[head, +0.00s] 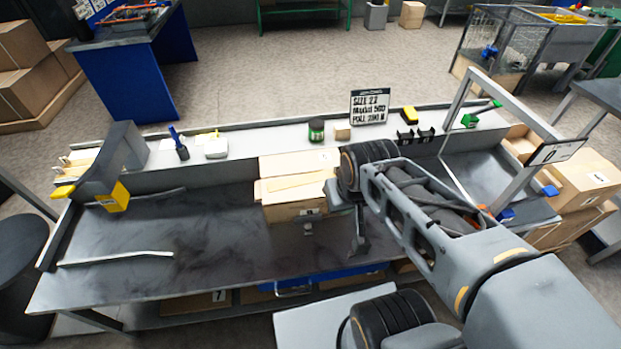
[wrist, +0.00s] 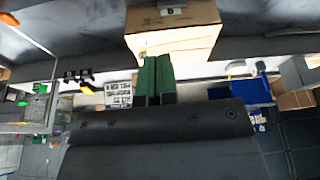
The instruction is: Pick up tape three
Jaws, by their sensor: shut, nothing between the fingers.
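I cannot make out any thing marked as tape three in either view. A small dark green cylinder (head: 316,130) stands upright on the raised back shelf of the bench; I cannot tell whether it is a tape. In the wrist view my gripper (wrist: 157,58) shows two green fingers close together, shut and empty. In the head view my arm reaches over the bench beside the cardboard box (head: 290,213), and my fingertips cannot be made out there.
The bench top (head: 190,240) is mostly clear on the left. A grey press with yellow parts (head: 113,197) stands at its left end. A sign (head: 369,106) and black holders (head: 415,135) stand at the back. A grey frame (head: 455,110) rises on the right, near more boxes (head: 575,180).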

